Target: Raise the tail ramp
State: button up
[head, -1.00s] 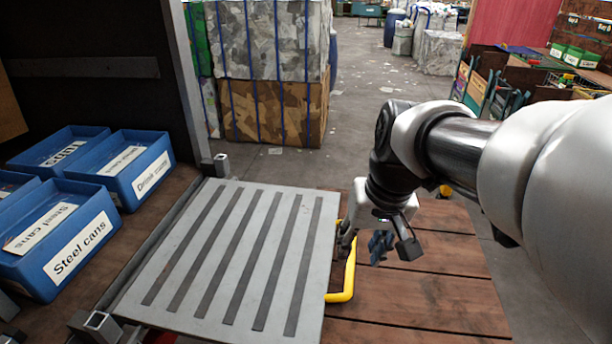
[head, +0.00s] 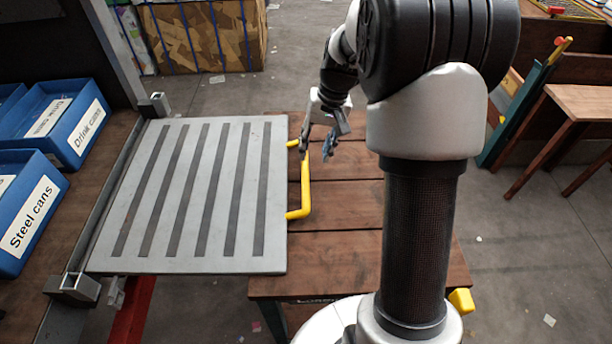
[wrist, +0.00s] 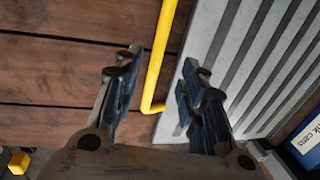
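The tail ramp (head: 190,195) is a grey plate with dark strips, lying flat beside the truck bed in the head view. It also shows at the right of the wrist view (wrist: 228,60). A yellow bar handle (head: 305,185) stands out from its right edge. My gripper (head: 318,147) is at the handle's upper part. In the wrist view my gripper (wrist: 152,88) is open, with one finger on each side of the yellow handle (wrist: 158,55). The fingers look apart from the bar. Whether the bar is deep between them I cannot tell.
Blue bins labelled Steel cans (head: 30,215) and Drink cans (head: 75,125) stand on the bed at the left. A wooden plank platform (head: 345,185) lies right of the ramp. Strapped bales (head: 205,35) stand behind. A wooden table (head: 590,100) is at the right.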

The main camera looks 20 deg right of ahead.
aim_at(306, 178)
jog(key=f+b, duration=0.1)
jog(key=f, duration=0.2)
jog(key=a+f, duration=0.1)
jog(key=f, duration=0.3)
jog(key=a+f+b, duration=0.1)
jog(key=f, duration=0.2)
jog(key=shift+w+f+b, duration=0.35)
jog(key=shift+w+f, duration=0.05)
jog(key=shift+c, duration=0.4)
grip_shut()
